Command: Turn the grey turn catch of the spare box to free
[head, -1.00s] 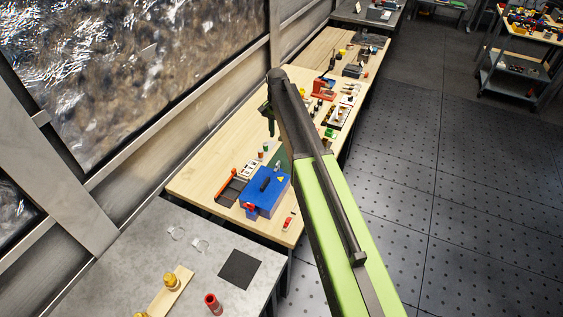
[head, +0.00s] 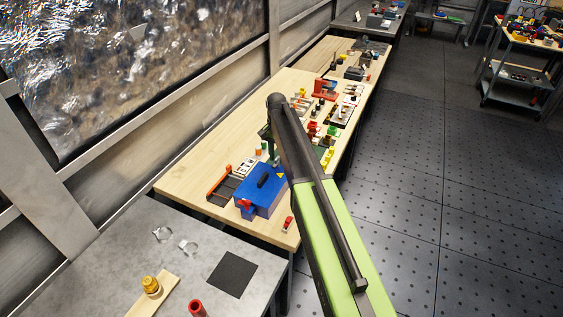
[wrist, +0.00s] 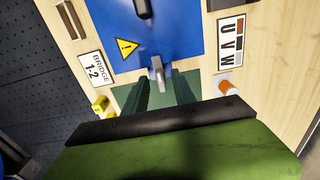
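The blue box (head: 258,196) stands on the wooden bench, with a black handle on its lid and a red part at its near side. In the wrist view the blue lid (wrist: 185,35) carries a yellow warning triangle. The grey turn catch (wrist: 157,68) sits at the lid's edge, its bar pointing roughly toward my gripper. My gripper (wrist: 161,88) is open, with one dark green finger on each side of the catch's line. The catch shows just beyond and between the fingertips; contact cannot be told. In the head view my arm hides most of the gripper.
A "BRIDGE 1-2" label (wrist: 94,70) and a yellow part (wrist: 101,104) lie left of the gripper. A "U V W" label (wrist: 231,43) and an orange-and-white part (wrist: 228,87) lie right. Several small parts crowd the bench beyond. The grey table (head: 120,255) stands nearer.

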